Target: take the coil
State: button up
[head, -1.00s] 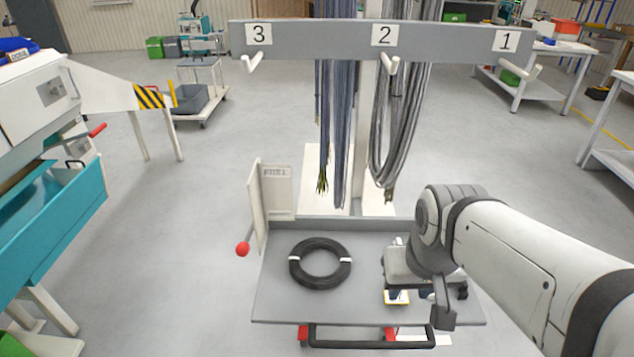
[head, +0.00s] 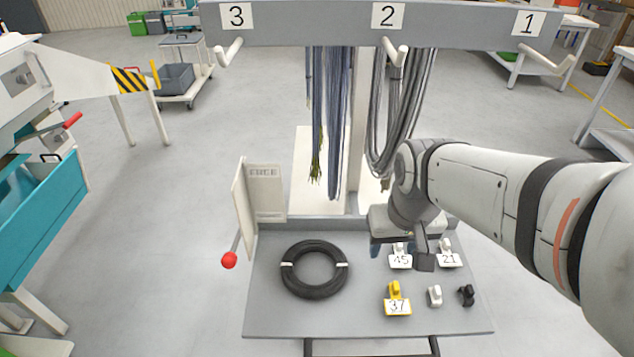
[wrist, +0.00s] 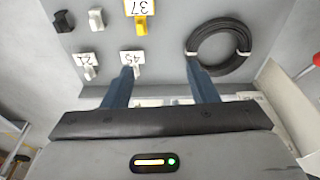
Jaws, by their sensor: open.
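The coil is a black ring of cable (head: 318,291) with white ties, lying flat on the left part of the grey cart top. It also shows in the wrist view (wrist: 225,70), at upper right beyond the right fingertip. My gripper (wrist: 161,85) is open and empty, with two blue fingers apart. In the head view my wrist hides most of it; a blue finger shows over the back right of the cart top, right of the coil. No finger appears to touch the coil.
A yellow tag 37 (head: 397,306), white tags 45 (head: 400,262) and 21 (head: 447,260), and small white and black clips share the cart top (head: 270,318). An upright white panel (head: 266,195) and red knob (head: 229,260) stand at its left. Cables hang from a numbered rack (head: 300,22) behind.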

jog(key=w+a+f+n+g, duration=0.1)
jog(key=w+a+f, duration=0.1)
jog(key=w, duration=0.2)
jog(key=w+a+f+n, duration=0.1)
jog(key=w+a+f, duration=0.1)
jog(key=w+f, duration=0.15)
jog(key=n+g+p, duration=0.1)
send_near(340, 256)
jog(key=shift+d+f, duration=0.45)
jog(key=shift+w+a+f+n, duration=0.1)
jog(key=shift+w+f+n, duration=0.05)
jog(key=shift+f+n, duration=0.2)
jog(key=f, duration=0.7)
jog(key=shift+a+f, duration=0.25)
jog(key=shift+a, duration=0.15)
jog(key=shift+c, duration=0.3)
grip_shut()
